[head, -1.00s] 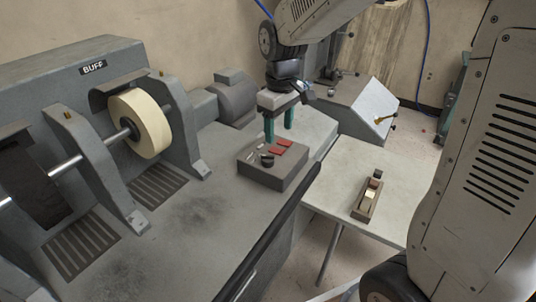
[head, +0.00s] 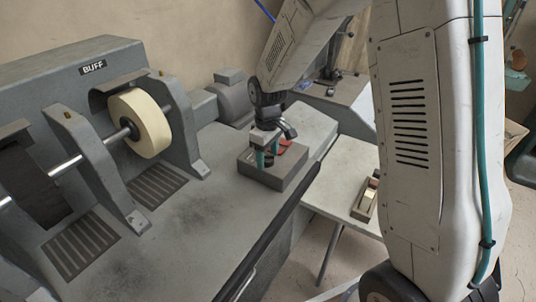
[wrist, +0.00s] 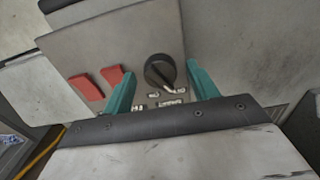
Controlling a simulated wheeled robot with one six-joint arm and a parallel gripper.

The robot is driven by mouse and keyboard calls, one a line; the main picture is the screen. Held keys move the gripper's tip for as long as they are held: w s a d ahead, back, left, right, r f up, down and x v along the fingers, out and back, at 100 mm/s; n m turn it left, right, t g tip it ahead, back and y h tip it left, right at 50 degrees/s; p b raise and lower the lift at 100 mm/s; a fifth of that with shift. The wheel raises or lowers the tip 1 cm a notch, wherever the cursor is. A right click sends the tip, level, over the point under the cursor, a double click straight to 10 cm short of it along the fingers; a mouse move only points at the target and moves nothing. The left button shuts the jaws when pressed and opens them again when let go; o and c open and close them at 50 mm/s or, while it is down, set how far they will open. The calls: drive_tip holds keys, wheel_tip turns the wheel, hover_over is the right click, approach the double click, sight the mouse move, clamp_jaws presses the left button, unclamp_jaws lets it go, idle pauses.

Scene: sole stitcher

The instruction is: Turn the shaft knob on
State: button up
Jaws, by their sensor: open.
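The shaft knob is a round black knob (wrist: 160,71) with a pale pointer mark, on the top face of a grey control box (wrist: 62,44). In the wrist view it lies between the two teal fingers of my gripper (wrist: 162,88), closer to the right finger, and looks clear of both. The gripper is open. In the head view my gripper (head: 267,158) points down over the box (head: 277,181), and the knob is hidden behind it.
Two red switches (wrist: 100,81) sit left of the knob on the box. A buffing wheel (head: 141,122) and its guards stand left on the grey machine bench. A side table (head: 338,190) with a small wooden tool (head: 364,200) stands at right. The bench front is clear.

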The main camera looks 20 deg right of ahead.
drive_tip(key=c, duration=1)
